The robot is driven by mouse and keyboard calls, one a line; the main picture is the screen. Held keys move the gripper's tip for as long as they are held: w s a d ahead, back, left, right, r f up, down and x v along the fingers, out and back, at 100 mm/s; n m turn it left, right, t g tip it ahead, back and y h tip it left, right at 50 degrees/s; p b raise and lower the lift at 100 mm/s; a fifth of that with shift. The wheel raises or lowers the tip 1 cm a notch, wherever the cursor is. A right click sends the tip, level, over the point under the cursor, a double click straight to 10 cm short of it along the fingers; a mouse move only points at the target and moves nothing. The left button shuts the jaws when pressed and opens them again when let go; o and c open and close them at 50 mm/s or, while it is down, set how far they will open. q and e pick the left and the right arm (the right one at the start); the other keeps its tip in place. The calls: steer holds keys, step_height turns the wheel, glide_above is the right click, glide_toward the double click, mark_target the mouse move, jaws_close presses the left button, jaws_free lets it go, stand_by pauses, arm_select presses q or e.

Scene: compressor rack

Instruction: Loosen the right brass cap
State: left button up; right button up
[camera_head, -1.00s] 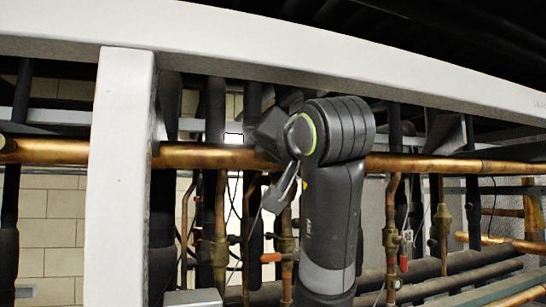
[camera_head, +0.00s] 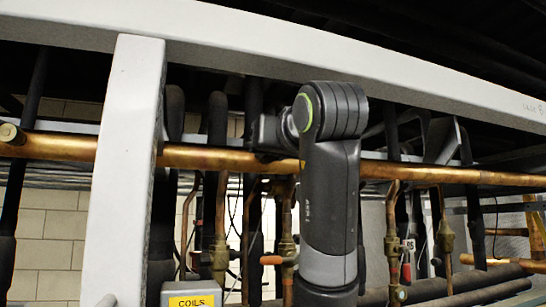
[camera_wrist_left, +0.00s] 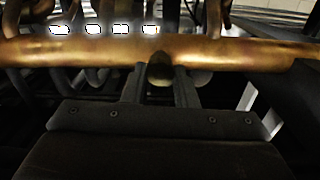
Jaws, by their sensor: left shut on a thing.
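A dark, rounded brass cap (camera_wrist_left: 160,70) shows in the left wrist view in front of the horizontal copper pipe (camera_wrist_left: 70,52). My left gripper (camera_wrist_left: 160,88) is shut on it, with a finger on each side of it. In the head view my arm (camera_head: 328,195) rises in front of the pipe (camera_head: 215,159), its wrist turned toward it. The fingers and the held cap are hidden there behind my arm. I cannot tell from the frames whether the cap has turned. My right gripper is in neither view.
A white post (camera_head: 122,180) stands left of my arm, under a long white beam (camera_head: 240,52). Brass valves (camera_head: 391,245) on vertical copper lines stand right of my arm. A grey box with a yellow COILS label (camera_head: 191,301) is at the bottom. Black pipes crowd behind.

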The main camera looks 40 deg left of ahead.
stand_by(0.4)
arm_select(q)
steer(key=o, duration=1)
steer(key=b+v, duration=0.7)
steer(key=v, duration=1)
steer(key=shift+d, duration=0.1)
